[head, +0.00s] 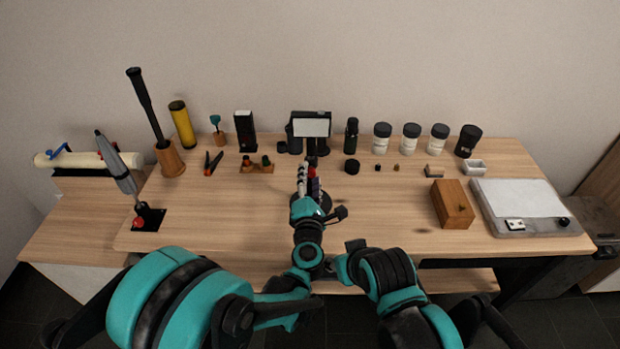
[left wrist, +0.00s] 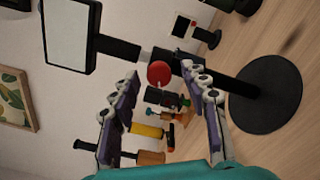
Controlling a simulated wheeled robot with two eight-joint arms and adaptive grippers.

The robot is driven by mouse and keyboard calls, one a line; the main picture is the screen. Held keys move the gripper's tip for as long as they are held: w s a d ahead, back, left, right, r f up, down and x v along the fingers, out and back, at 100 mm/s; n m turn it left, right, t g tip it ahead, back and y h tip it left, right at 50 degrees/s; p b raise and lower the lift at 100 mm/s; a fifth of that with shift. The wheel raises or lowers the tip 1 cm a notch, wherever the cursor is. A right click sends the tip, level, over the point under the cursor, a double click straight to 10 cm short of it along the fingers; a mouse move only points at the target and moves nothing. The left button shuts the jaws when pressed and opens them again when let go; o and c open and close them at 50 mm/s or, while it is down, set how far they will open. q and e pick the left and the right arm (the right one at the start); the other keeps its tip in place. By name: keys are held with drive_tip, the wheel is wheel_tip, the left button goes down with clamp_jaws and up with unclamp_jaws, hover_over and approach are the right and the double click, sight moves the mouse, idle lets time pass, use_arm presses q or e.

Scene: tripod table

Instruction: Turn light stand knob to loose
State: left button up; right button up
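The light stand has a white panel (head: 311,127) on a black post and a round black base (left wrist: 265,95). It stands upright on the table, and my left gripper hides part of it in the head view. Its round red knob (left wrist: 159,73) shows in the left wrist view on the stand's joint, below the panel. My left gripper (head: 309,176) is in front of the stand. In the left wrist view its two fingers (left wrist: 160,80) are spread on either side of the knob with a gap, not closed on it. My right gripper is not visible; only parts of the right arm show.
On the wooden table (head: 240,215), several bottles and jars stand behind and to the right. A wooden box (head: 453,204) and a grey device (head: 525,207) are at the right. A soldering tool (head: 117,165) is at the left. The table front left of the stand is clear.

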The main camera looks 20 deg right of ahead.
use_arm(q)
drive_tip(key=shift+r, duration=0.1)
wheel_tip(320, 180, up, 10)
drive_tip(key=shift+f, duration=0.1)
idle(0.4)
drive_tip(key=shift+s+f+n, duration=0.15)
drive_tip(key=shift+f+n, duration=0.15)
drive_tip(key=shift+f, duration=0.1)
drive_tip(key=s+a+f+n+h+p, duration=0.15)
drive_tip(key=s+a+f+n, duration=0.25)
drive_tip(key=s+f+n, duration=0.4)
drive_tip(key=w+d+f+n+b, duration=0.1)
drive_tip(key=w+d, duration=0.2)
drive_tip(key=w, duration=0.5)
drive_tip(key=shift+w+g, duration=0.2)
drive_tip(key=shift+g, duration=0.1)
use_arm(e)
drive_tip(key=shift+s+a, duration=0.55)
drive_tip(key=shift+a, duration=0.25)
